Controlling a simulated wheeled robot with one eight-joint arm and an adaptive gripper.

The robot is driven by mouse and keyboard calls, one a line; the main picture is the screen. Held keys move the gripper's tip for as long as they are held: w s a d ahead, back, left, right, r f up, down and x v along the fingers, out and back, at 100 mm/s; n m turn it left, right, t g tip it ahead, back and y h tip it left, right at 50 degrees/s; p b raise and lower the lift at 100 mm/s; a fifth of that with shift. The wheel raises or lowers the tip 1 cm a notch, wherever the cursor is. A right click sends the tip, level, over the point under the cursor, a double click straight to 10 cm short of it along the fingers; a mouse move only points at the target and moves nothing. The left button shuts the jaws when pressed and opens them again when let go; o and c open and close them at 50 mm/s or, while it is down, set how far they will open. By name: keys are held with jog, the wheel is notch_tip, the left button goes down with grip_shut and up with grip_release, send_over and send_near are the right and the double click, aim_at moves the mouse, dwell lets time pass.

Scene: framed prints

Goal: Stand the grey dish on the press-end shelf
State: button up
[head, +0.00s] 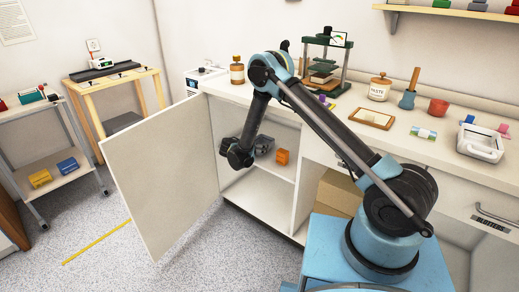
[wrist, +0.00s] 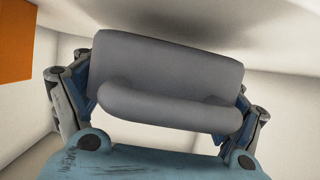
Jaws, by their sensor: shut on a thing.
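My gripper (wrist: 165,105) is shut on the grey dish (wrist: 170,65), with a finger on each side of it. The dish shows a broad flat face and a thick rounded bar in the wrist view. In the head view my gripper (head: 262,146) is inside the open cabinet, just above the inner shelf (head: 274,172) at the left end of the counter, near the press. The dish is mostly hidden there by my wrist. I cannot tell whether the dish touches the shelf.
An orange block (head: 282,156) stands on the shelf, right of my gripper; it also shows in the wrist view (wrist: 15,40). The open cabinet door (head: 160,175) stands left of my arm. The green press (head: 325,62) is on the counter above. A cardboard box (head: 338,193) sits in the neighbouring bay.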

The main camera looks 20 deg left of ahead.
jog(key=shift+f, duration=0.75)
jog(key=shift+f, duration=0.15)
jog(key=o, duration=1.2)
jog(key=shift+s+r, duration=0.1)
jog(key=shift+r, duration=0.1)
jog(key=v, duration=1.1)
jog(key=shift+s+a+r, duration=0.15)
jog(key=shift+s+a, duration=0.05)
jog(key=shift+s, duration=0.1)
jog(key=shift+s+d, duration=0.1)
